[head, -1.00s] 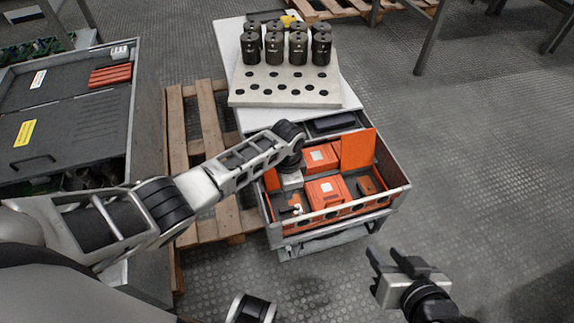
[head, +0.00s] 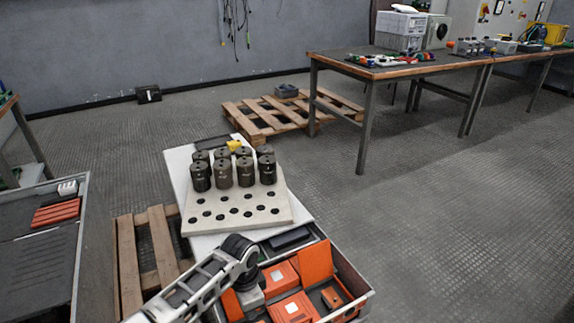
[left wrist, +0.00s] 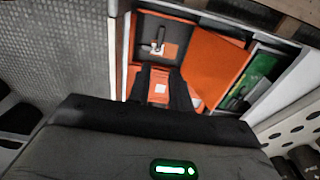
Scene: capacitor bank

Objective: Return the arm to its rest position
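My left arm (head: 200,287) comes in from the lower left in the head view, and its wrist (head: 240,250) is over the left side of the bin with orange parts (head: 362,290). The left gripper's fingers are hidden there. In the left wrist view the left gripper (left wrist: 160,84) points down at the bin. Its two dark fingers stand apart, with an orange box (left wrist: 160,97) with a white label visible between them. I see nothing held. My right gripper is outside both current views.
Several black capacitors (head: 246,172) stand on a pale holed plate (head: 235,215) on a white top (head: 180,165). Wooden pallets (head: 125,265) lie left and behind (head: 270,115). A workbench (head: 350,70) stands at the back right. The floor (head: 450,230) on the right is clear.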

